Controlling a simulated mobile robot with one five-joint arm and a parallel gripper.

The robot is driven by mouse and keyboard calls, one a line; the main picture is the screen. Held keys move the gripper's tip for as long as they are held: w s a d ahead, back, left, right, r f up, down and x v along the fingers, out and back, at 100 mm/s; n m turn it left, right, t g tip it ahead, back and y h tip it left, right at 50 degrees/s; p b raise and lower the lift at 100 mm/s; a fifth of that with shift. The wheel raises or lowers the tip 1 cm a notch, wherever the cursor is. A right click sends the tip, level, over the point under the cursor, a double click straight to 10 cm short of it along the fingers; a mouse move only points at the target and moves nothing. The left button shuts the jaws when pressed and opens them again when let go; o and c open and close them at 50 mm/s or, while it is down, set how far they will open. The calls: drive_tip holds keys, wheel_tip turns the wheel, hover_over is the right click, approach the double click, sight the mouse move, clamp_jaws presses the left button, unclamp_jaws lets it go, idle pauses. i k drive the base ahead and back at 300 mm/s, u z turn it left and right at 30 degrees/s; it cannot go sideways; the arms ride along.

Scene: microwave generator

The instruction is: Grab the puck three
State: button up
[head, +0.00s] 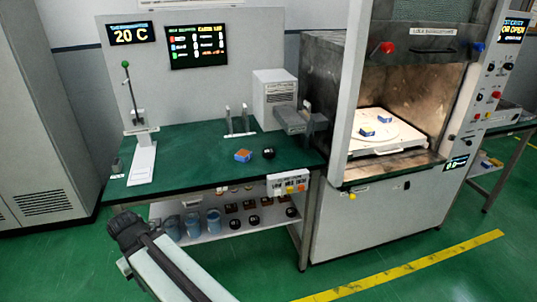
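A small dark round puck (268,153) lies on the green table top, close to its front edge. A blue block with an orange-brown top (242,155) lies just left of it, apart from it. Several more dark pucks stand on the shelf under the table, one of them near the middle (253,220). I cannot read a number on any puck, so I cannot tell which is puck three. Part of my arm shows at the lower left, ending in a dark joint, well short of the table-top puck. No gripper fingers are visible.
The shelf (225,229) also holds blue canisters (171,228) and brown blocks. A lever stand (142,165) and a metal fixture (240,122) stand on the table (200,150). To the right, an open chamber holds a white tray (398,150) with blue blocks. Green floor lies in front.

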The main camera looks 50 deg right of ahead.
sight(267, 153)
drive_tip(key=u, duration=0.05)
drive_tip(key=i, duration=0.9)
drive_tip(key=z, duration=0.05)
